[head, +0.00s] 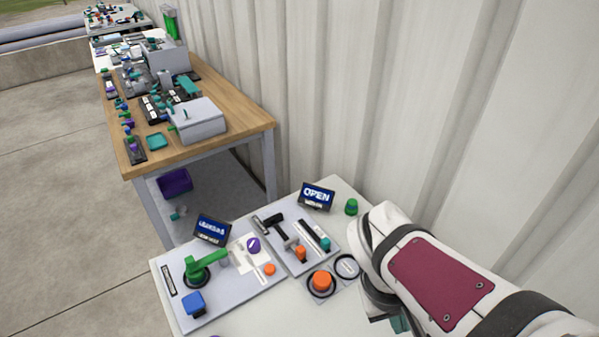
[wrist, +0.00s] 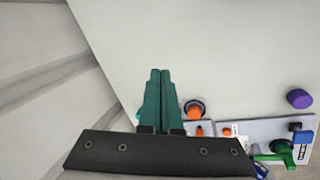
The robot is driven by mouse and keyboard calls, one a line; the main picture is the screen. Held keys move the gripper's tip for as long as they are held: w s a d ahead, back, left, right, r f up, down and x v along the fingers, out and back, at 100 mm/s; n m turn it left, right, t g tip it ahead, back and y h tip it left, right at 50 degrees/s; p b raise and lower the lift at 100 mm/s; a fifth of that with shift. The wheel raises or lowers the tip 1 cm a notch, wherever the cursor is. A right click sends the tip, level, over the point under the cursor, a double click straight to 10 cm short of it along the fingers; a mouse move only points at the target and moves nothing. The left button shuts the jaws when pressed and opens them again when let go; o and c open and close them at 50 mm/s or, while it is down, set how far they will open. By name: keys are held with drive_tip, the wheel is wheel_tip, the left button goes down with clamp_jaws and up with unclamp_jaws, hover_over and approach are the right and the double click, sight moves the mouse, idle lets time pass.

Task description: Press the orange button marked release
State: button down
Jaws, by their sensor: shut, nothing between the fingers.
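A large round orange button (head: 321,281) in a dark ring sits on a small grey plate at the near right of the white table. It also shows in the wrist view (wrist: 195,107), just right of my fingers. No "release" marking is readable on it. Smaller orange parts stand on the panels: one on the left panel (head: 269,269) and one on the middle panel (head: 300,254). My gripper (wrist: 160,72) has teal fingers that are shut together and empty. They look apart from the button. In the head view my arm mostly hides the gripper.
The left panel holds a green lever (head: 205,264), a blue block (head: 193,303) and a small display (head: 212,229). A display reading OPEN (head: 317,196) and a green knob (head: 351,207) stand behind. A corrugated wall (head: 450,100) borders the table. A wooden bench (head: 235,110) stands beyond.

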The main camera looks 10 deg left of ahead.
drive_tip(key=w+a+f+n+t+h, duration=0.1)
drive_tip(key=w+a+n+t, duration=0.25)
drive_tip(key=w+n, duration=0.35)
drive_tip(key=n+t+y, duration=0.3)
drive_tip(key=n+t, duration=0.2)
drive_tip(key=n, duration=1)
hover_over(266, 271)
wheel_tip(266, 271, down, 7)
drive_tip(key=shift+f+g, duration=0.2)
drive_tip(key=shift+g, duration=0.05)
drive_tip(key=shift+f, duration=0.1)
drive_tip(key=shift+d+f, duration=0.1)
drive_tip(key=shift+f, duration=4.2)
drive_tip(key=shift+f, duration=0.1)
drive_tip(key=shift+f, duration=0.3)
